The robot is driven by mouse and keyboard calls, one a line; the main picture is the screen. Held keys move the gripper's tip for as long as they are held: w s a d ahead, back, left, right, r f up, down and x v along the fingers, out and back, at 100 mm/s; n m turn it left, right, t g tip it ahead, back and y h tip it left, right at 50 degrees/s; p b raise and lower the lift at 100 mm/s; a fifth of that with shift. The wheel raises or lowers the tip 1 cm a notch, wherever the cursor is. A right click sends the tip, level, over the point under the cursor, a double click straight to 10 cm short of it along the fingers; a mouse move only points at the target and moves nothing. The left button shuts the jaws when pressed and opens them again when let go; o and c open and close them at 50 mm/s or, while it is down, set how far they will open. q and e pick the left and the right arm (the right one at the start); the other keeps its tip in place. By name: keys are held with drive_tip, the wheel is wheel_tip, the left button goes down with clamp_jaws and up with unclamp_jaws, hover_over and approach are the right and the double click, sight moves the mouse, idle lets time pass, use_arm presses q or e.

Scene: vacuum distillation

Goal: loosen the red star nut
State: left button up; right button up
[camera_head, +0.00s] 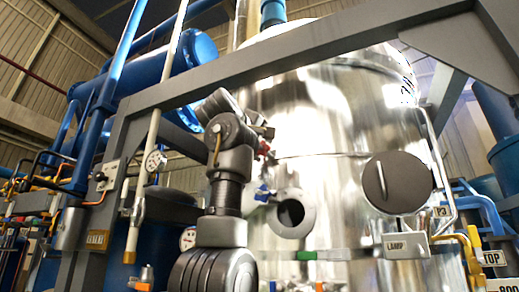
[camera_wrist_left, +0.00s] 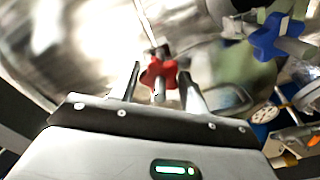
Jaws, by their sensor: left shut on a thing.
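The red star nut (camera_wrist_left: 158,72) sits between the fingers of my left gripper (camera_wrist_left: 162,84) in the left wrist view. In the head view the red star nut (camera_head: 265,147) is a small red spot on the left side of the shiny steel vessel. My left gripper (camera_head: 264,134) is at it there, with its fingers small and partly hidden by the arm. A blue star nut (camera_wrist_left: 277,37) is up and right of the red one in the wrist view; it also shows in the head view (camera_head: 262,192), below the red one. My right gripper is not in view.
The steel vessel (camera_head: 335,130) fills the middle, with a round black cover (camera_head: 397,182), a round port (camera_head: 291,214) and a LAMP box (camera_head: 405,246). A grey frame beam (camera_head: 300,58) crosses above. Blue pipes and gauges (camera_head: 154,161) stand at the left.

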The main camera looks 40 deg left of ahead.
use_arm(q)
drive_tip(key=n, duration=0.4)
drive_tip(key=shift+w+f, duration=0.1)
drive_tip(key=shift+f, duration=0.1)
drive_tip(key=n, duration=0.4)
drive_tip(key=shift+d, duration=0.1)
drive_tip(key=n, duration=0.4)
drive_tip(key=shift+n, duration=0.3)
drive_tip(key=shift+n+p, duration=0.35)
drive_tip(key=shift+n, duration=1.65)
drive_tip(key=o, duration=1)
drive_tip(key=shift+r, duration=0.1)
